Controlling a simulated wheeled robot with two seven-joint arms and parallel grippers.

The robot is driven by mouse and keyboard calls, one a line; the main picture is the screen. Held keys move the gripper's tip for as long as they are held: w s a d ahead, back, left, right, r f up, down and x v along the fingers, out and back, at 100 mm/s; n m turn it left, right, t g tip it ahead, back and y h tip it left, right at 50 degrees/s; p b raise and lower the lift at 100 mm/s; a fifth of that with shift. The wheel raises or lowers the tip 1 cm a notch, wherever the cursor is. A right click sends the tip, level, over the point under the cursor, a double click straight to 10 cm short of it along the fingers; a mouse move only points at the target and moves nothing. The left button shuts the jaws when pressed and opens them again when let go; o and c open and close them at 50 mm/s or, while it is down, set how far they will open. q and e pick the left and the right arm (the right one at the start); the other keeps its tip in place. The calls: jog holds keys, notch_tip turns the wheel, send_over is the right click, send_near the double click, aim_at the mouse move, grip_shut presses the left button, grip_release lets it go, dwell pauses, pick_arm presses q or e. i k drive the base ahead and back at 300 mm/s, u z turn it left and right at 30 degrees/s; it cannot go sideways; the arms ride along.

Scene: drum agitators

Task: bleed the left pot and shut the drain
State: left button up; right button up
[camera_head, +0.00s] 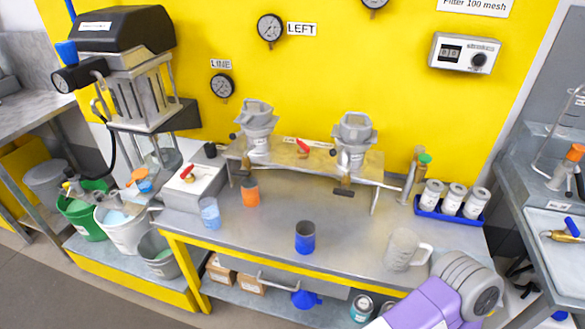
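The left pot (257,130), a grey clamped filter pot, stands upright at the left of a raised metal shelf. A similar right pot (353,145) stands at the shelf's right. The gauge (270,28) beside the LEFT label is on the yellow wall; its reading is too small to tell. An orange cup (250,192) stands on the bench below the left pot. The left pot's drain is too small or hidden to make out. A red-handled valve (303,146) sits between the pots. My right arm shows at the bottom right, but neither gripper is in view.
A blue cup (305,238), a clear beaker (210,213) and a clear jug (402,250) stand on the metal bench (350,215). A steel box (195,186) with a red lever is at the left.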

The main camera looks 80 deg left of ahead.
aim_at(243, 172)
jog(key=z, duration=0.05)
jog(key=k, duration=0.85)
jog(key=u, duration=1.8)
